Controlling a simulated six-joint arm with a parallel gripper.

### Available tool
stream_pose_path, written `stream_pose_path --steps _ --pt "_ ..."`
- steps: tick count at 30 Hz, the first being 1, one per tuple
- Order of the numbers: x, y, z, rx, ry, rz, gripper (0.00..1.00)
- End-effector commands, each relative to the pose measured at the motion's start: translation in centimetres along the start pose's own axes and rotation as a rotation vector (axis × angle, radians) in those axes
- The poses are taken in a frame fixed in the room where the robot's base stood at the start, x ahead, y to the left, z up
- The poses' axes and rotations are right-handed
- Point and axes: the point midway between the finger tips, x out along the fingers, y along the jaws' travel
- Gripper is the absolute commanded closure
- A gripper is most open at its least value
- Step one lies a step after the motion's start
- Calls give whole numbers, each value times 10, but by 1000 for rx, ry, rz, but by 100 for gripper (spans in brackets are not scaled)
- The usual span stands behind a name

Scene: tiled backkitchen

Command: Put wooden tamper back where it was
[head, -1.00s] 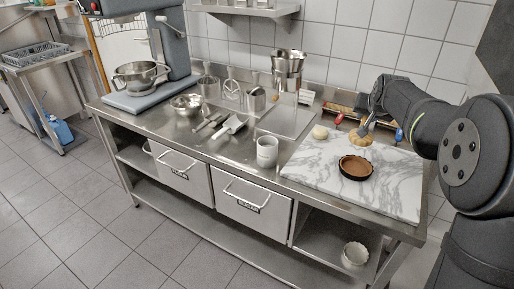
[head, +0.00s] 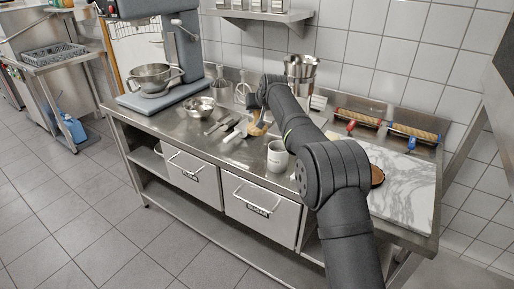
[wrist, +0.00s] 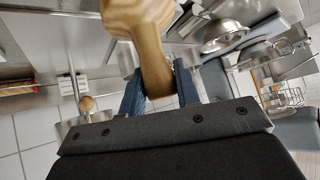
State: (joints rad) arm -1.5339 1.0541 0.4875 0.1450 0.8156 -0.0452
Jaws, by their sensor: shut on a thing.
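My gripper (wrist: 158,95) is shut on the wooden tamper (wrist: 152,55). In the wrist view its two blue-grey fingers close on the narrow neck, and the broader wooden part sticks out at the top. In the head view the tamper (head: 257,129) is a small tan shape under my gripper (head: 259,112), beside the white-handled scraper. I cannot tell whether the tamper touches the steel counter (head: 225,158).
A white mug (head: 277,157) stands in front of my gripper. A steel bowl (head: 199,107) and the mixer (head: 153,80) are to the left. The marble slab (head: 408,200) and a brown tart tin (head: 377,176) are partly behind my arm. Rolling pins (head: 414,131) lie at the back right.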

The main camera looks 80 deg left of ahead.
Motion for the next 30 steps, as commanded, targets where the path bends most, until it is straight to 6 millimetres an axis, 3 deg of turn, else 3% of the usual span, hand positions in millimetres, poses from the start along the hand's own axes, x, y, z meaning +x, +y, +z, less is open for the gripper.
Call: stream_pose_path --steps 6,19,30 --pt "30 3 30 -1 -5 -1 100" --pt "63 9 64 0 -4 -1 100" --pt "68 10 68 -1 -1 -1 100"
